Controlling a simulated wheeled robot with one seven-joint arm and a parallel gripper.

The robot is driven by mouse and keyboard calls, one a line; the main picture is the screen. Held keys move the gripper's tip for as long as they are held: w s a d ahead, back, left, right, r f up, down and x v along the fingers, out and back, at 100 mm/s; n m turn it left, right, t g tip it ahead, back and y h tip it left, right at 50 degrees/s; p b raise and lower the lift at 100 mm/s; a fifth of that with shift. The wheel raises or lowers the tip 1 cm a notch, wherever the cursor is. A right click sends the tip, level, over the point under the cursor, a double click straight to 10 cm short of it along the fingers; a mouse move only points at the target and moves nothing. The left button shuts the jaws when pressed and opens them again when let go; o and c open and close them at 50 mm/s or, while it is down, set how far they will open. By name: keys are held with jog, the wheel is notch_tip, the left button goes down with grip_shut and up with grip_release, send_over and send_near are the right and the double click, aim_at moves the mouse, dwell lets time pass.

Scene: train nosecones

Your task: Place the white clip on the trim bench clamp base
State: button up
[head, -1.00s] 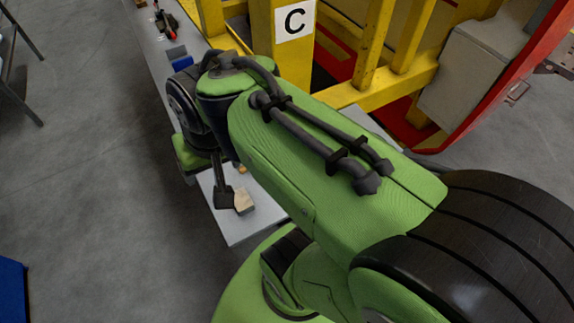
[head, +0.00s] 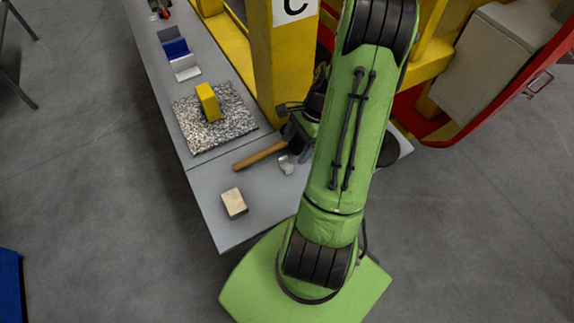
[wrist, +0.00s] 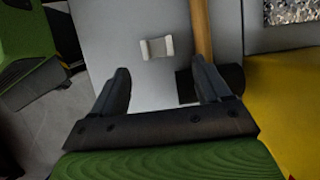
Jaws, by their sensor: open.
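The white clip (wrist: 157,47) lies on the grey bench in the wrist view, ahead of my fingertips and roughly centred between them. In the head view the clip (head: 286,165) sits near the bench's right side, beside the wooden hammer handle (head: 260,155). My gripper (wrist: 160,78) is open, with nothing between its fingers; the clip is apart from them. In the head view my arm partly hides the gripper. I cannot tell for certain which thing is the trim bench clamp base; a small dark and red item (head: 160,10) is at the far end of the bench.
A speckled mat (head: 225,135) with a yellow block (head: 208,102) lies beyond the hammer. A tan block (head: 234,202) lies near the front edge. Blue and grey pieces (head: 175,48) lie farther back. A yellow post (head: 283,60) stands close to the gripper.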

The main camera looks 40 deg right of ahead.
aim_at(288, 161)
jog(key=x, duration=0.6)
jog(key=shift+a+f, duration=0.25)
jog(key=shift+a, duration=0.1)
jog(key=shift+r, duration=0.2)
jog(key=c, duration=1.2)
